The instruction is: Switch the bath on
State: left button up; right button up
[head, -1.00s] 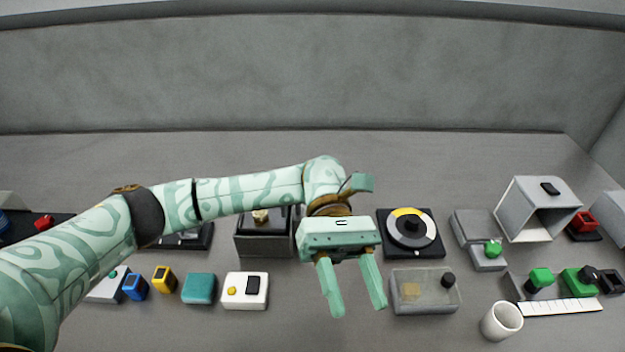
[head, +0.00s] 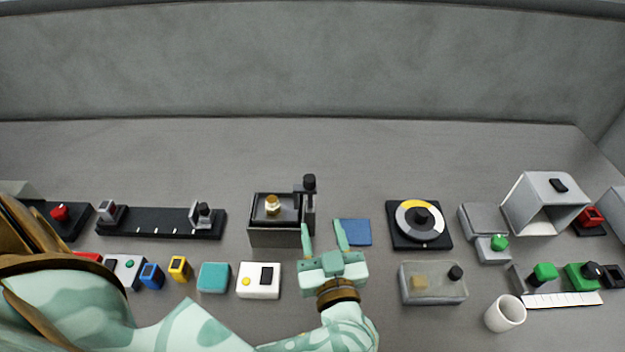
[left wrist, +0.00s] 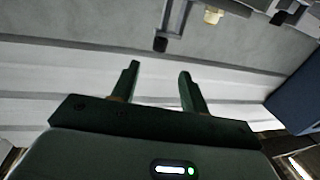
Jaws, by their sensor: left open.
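A dark open-topped box (head: 276,237), which looks like the bath, stands left of centre in the head view. A brass knob-like piece (head: 272,204) sits inside it. A black-topped post (head: 309,184) rises at its right rear corner. My left gripper (head: 322,226) is open and empty, its fingers pointing away from me, just right of the box's front. In the left wrist view its fingers (left wrist: 158,72) are apart, with the black knob (left wrist: 160,44) beyond them and the brass piece (left wrist: 212,17) at the top. A white box (head: 259,293) with a yellow button (head: 246,282) stands in front. My right gripper is not in view.
A blue square (head: 357,232) lies right of my gripper's fingers. A dial (head: 421,239), a clear-lidded case (head: 434,297) and a white cup (head: 505,314) stand to the right. A black rail (head: 160,224) and small coloured blocks lie to the left. The rear bench is clear.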

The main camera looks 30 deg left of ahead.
aim_at(310, 186)
pick_arm(q)
jog(key=b+x, duration=0.2)
jog(key=x, duration=1.1)
jog(key=shift+w+a, duration=0.2)
jog(key=shift+a, duration=0.05)
